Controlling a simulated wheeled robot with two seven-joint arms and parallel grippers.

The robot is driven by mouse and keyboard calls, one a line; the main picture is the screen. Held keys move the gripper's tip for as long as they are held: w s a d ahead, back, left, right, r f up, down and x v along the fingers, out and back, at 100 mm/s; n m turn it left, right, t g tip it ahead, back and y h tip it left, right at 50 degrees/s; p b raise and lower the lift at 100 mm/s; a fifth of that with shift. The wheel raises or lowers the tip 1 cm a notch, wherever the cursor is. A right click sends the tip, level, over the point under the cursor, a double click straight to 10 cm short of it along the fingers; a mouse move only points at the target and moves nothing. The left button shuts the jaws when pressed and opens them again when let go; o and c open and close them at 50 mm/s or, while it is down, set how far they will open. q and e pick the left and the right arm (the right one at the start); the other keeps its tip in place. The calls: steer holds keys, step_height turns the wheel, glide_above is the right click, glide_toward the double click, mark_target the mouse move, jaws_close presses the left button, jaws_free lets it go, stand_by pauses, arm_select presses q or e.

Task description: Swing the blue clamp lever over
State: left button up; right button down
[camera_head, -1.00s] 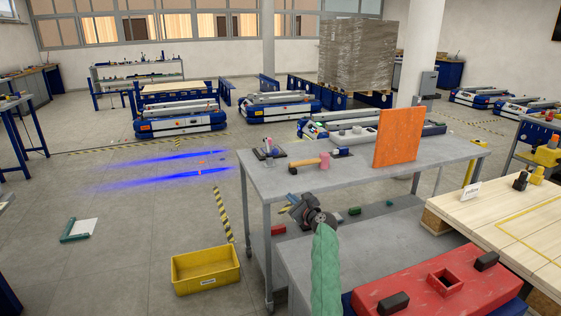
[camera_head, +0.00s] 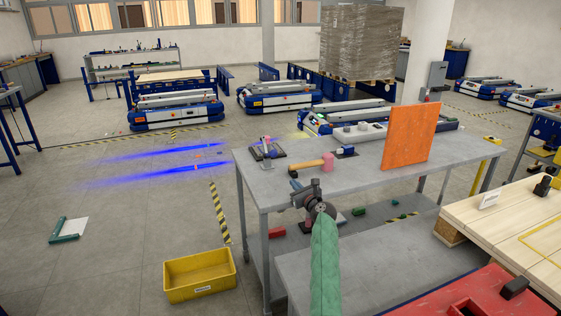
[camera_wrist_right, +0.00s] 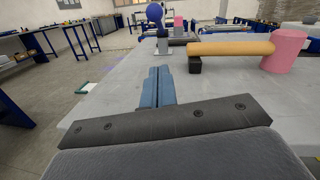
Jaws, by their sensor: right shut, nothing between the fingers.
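The clamp (camera_head: 266,150) stands on a dark base at the left back part of the grey table; its lever is too small to make out in the head view. My right gripper (camera_head: 296,186) is over the table's near left edge, shut and empty. Its blue-grey fingers (camera_wrist_right: 157,88) are together in the wrist view, pointing toward the clamp. My left gripper is not in view.
A mallet with a pink head (camera_head: 328,161) lies right of the clamp, its handle (camera_wrist_right: 230,48) close to the fingers' right. An orange panel (camera_head: 410,136) stands farther right on the grey table (camera_head: 350,188). A yellow bin (camera_head: 200,276) is on the floor.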

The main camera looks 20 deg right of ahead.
steer(key=shift+w+r, duration=0.1)
steer(key=shift+w, duration=0.2)
steer(key=shift+w+r, duration=0.15)
steer(key=shift+w, duration=0.15)
glide_toward(271, 154)
steer(key=w+f, duration=0.1)
steer(key=w+d+f, duration=0.1)
steer(key=w+f, duration=0.2)
steer(key=shift+w+d+f, duration=0.15)
steer(key=shift+d+f, duration=0.2)
steer(key=shift+w+a+r+p, duration=0.25)
steer(key=shift+w+r+p, duration=0.35)
steer(key=shift+r, duration=0.25)
steer(key=shift+w+a+r, duration=0.1)
steer(key=shift+w+r, duration=0.15)
steer(key=shift+w+a+r, duration=0.1)
steer(key=shift+w+r, duration=0.1)
steer(key=shift+w, duration=0.05)
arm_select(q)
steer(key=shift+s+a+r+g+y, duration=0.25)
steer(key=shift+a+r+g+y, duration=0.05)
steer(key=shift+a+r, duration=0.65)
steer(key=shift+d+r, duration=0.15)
arm_select(e)
steer(key=shift+r, duration=0.1)
